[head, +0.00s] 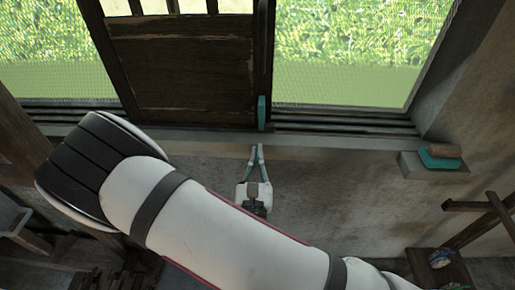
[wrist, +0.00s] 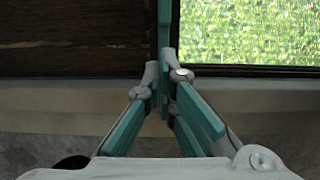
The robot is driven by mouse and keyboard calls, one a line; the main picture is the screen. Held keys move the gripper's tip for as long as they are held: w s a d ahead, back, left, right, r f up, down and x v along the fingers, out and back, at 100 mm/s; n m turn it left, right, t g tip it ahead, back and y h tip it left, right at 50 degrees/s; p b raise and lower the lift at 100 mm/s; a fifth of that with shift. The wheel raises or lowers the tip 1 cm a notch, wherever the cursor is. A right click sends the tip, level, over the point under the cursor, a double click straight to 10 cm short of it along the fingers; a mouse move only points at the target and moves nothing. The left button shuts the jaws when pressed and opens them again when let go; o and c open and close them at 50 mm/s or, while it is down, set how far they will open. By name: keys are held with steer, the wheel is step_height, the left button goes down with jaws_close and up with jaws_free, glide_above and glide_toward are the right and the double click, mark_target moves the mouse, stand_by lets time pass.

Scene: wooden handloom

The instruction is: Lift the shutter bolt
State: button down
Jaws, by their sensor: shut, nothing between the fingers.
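The shutter bolt appears to be the upright teal bar (head: 261,112) low on the right edge of the dark wooden shutter (head: 185,70). In the wrist view a teal upright bar (wrist: 164,25) rises just beyond my fingertips, beside the dark shutter panel (wrist: 75,35). My gripper (head: 256,148) is below the bolt in the head view, its teal fingers converging towards the sill. In the wrist view my gripper (wrist: 164,72) has its tips together with nothing between them. The tips overlap the bar's lower end there; I cannot tell whether they touch it.
A grooved window sill (head: 345,126) runs below the shutter. Dark wooden framing (head: 480,205) stands lower right. The wall below the sill is bare.

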mark_target(259, 116)
steer(key=b+x, duration=0.2)
steer(key=x, duration=0.6)
steer(key=shift+w, duration=0.2)
steer(key=shift+r, duration=0.1)
step_height(259, 116, up, 4)
steer(key=shift+s+f+p, duration=0.15)
steer(key=shift+p, duration=0.8)
steer(key=shift+f, duration=0.1)
